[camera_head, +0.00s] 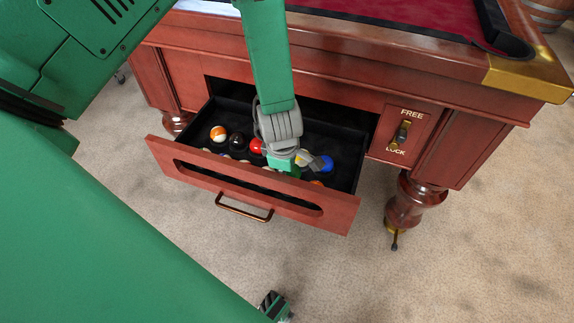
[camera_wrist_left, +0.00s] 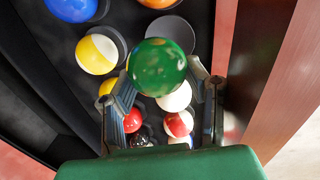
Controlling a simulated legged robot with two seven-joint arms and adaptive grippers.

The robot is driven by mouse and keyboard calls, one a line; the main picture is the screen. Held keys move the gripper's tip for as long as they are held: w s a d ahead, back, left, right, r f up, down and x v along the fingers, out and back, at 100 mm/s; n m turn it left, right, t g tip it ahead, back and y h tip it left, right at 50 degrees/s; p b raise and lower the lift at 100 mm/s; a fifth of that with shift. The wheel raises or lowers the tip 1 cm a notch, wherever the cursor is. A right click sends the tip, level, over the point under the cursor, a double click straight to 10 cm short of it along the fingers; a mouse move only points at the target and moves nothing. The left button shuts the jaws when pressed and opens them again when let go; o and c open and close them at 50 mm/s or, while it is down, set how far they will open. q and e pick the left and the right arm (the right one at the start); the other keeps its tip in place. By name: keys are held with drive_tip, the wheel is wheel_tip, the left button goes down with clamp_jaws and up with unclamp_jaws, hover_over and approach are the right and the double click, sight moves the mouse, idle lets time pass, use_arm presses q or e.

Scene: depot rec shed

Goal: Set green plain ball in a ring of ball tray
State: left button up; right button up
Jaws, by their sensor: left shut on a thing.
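The green plain ball (camera_wrist_left: 157,67) is between the fingers of my left gripper (camera_wrist_left: 162,82) in the wrist view, and the fingers are shut on it. In the head view my left gripper (camera_head: 298,163) reaches down into the open drawer, and only a little of the green ball (camera_head: 295,172) shows. The ball tray is the dark inside of this drawer (camera_head: 318,124). A bare dark grey ring (camera_wrist_left: 172,30) shows just beyond the green ball in the wrist view, partly covered by it. My right gripper does not show.
A yellow-and-white ball (camera_wrist_left: 97,53), a blue ball (camera_wrist_left: 72,7) and an orange ball (camera_wrist_left: 157,3) sit around the ring. White (camera_wrist_left: 174,98), red-and-white (camera_wrist_left: 179,124) and red balls (camera_wrist_left: 133,120) lie below. The drawer's wooden front (camera_head: 180,160) borders the tray, under the pool table (camera_head: 340,70).

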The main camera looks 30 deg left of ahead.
use_arm(q)
drive_tip(key=shift+f, duration=0.45)
idle(0.3)
drive_tip(key=o, duration=1.3)
drive_tip(key=shift+o, duration=0.2)
wheel_tip(320, 180, up, 12)
drive_tip(key=s, duration=0.2)
drive_tip(key=shift+d+f, duration=0.15)
drive_tip(key=shift+d, duration=0.25)
drive_tip(key=shift+s, duration=0.15)
